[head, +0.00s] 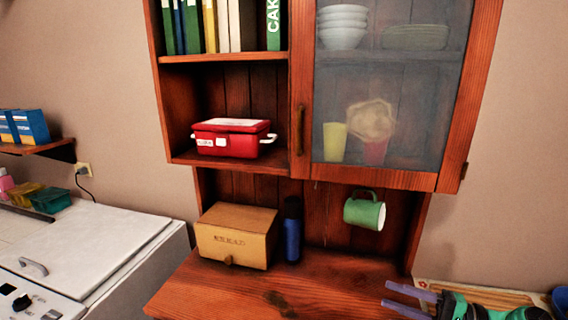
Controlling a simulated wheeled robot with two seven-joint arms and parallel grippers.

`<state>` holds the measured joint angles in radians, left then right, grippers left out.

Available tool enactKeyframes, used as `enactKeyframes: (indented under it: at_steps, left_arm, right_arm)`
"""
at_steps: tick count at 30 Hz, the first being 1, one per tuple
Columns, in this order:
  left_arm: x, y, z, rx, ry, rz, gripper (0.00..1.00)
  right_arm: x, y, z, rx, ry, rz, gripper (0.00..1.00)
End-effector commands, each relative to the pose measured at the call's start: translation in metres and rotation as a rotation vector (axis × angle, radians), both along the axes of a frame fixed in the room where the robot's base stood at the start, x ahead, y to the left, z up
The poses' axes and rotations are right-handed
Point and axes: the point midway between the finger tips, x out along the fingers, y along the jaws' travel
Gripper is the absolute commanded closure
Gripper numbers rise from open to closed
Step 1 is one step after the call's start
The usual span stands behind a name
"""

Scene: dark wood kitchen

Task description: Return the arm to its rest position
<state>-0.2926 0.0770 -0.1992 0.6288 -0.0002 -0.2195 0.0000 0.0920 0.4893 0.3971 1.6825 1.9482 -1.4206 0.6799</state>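My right gripper (398,297) shows at the lower right, over the right end of the wooden counter (240,293). Its two purple-grey fingers point left and are spread apart. Nothing shows between them. The green and dark wrist of my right arm (475,308) runs off towards the lower right corner. My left gripper and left arm are not in view.
A green mug (365,212) hangs under the glass-door cabinet (388,75). A bread box (238,235) and a dark blue bottle (292,230) stand at the counter's back. A red container (233,138) sits on the open shelf. The counter's front is clear.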

Motion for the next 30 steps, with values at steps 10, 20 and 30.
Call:
enactKeyframes:
  at_steps: [10, 20, 30]
  left_arm:
    - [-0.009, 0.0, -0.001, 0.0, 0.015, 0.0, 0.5]
    - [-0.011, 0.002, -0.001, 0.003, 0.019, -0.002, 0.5]
    - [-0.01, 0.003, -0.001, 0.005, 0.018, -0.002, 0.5]
  right_arm:
    - [-0.057, 0.046, -0.135, -0.571, 0.008, 0.138, 0.61]
    - [-0.139, 0.045, -0.202, -1.255, -0.139, 0.375, 0.61]
    - [-0.179, 0.021, -0.177, -1.644, -0.228, 0.481, 0.61]
